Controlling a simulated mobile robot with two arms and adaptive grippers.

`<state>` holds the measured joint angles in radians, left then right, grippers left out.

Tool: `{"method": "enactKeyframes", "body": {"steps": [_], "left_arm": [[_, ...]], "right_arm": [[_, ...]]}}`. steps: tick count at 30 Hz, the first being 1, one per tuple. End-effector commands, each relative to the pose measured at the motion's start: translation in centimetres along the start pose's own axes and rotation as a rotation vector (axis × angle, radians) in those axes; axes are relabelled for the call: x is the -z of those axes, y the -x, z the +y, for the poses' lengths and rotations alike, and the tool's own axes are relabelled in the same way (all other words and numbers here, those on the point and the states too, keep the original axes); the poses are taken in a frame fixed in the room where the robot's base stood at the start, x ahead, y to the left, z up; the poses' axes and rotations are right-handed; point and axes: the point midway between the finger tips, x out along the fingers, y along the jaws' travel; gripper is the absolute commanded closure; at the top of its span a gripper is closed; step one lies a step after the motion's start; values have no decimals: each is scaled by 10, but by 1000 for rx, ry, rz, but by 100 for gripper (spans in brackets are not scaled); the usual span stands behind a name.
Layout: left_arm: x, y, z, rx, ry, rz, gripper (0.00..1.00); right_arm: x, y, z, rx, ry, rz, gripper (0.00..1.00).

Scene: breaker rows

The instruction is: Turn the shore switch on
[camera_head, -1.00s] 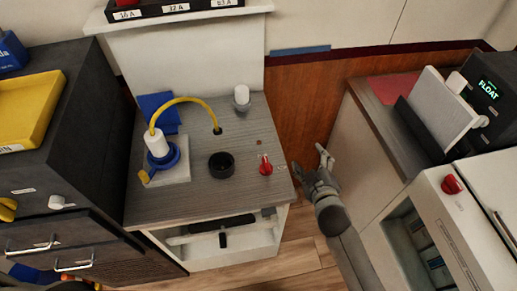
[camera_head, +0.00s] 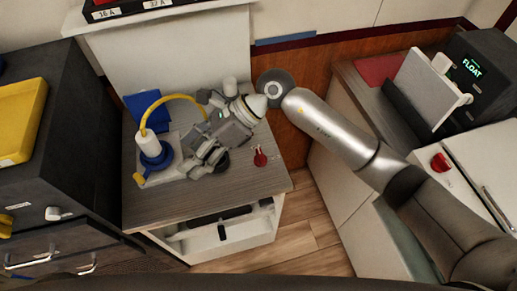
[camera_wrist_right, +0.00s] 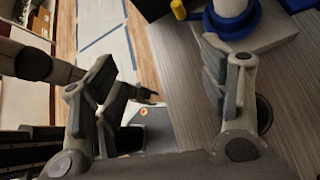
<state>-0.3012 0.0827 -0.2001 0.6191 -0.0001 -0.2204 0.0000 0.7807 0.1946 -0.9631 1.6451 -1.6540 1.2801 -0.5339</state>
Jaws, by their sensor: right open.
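A red rotary switch (camera_head: 260,157) stands on the grey counter (camera_head: 215,198) near its right edge; no label on it is readable. Another red knob (camera_head: 440,162) is on the white unit at right. I cannot tell which is the shore switch. My right gripper (camera_head: 196,138) is open and empty above the counter, left of the counter switch and close to the plug on its plate. It also shows in the right wrist view (camera_wrist_right: 157,82), fingers apart. A dark arm with a small claw (camera_wrist_right: 145,95), perhaps my left gripper, is partly hidden there.
A white plug (camera_head: 149,140) with a yellow cable sits in a blue ring on a pale plate. A black round socket (camera_head: 222,162) is partly hidden by my gripper. A white cylinder (camera_head: 230,84) stands behind. A dark cabinet (camera_head: 85,110) borders the left.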

Motion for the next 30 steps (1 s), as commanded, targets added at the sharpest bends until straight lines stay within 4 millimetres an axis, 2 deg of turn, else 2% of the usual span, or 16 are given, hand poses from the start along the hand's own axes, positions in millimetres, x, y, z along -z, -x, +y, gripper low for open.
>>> {"method": "enactKeyframes", "body": {"steps": [3, 6, 9, 13, 18, 30], "left_arm": [[1, 3, 0, 0, 1, 1, 62], [2, 4, 0, 0, 1, 2, 62], [2, 5, 0, 0, 1, 3, 62], [3, 5, 0, 0, 1, 4, 62], [4, 10, 2, -2, 2, 4, 62], [6, 32, 3, -4, 2, 5, 62]], "right_arm": [[45, 27, -20, 64, 146, 350, 32], [74, 60, -36, 111, 213, 598, 32], [91, 92, -48, 149, 243, 782, 32], [101, 117, -56, 176, 253, 910, 32], [110, 118, -59, 179, 252, 941, 32], [164, 75, -76, 176, 252, 935, 32]]}}
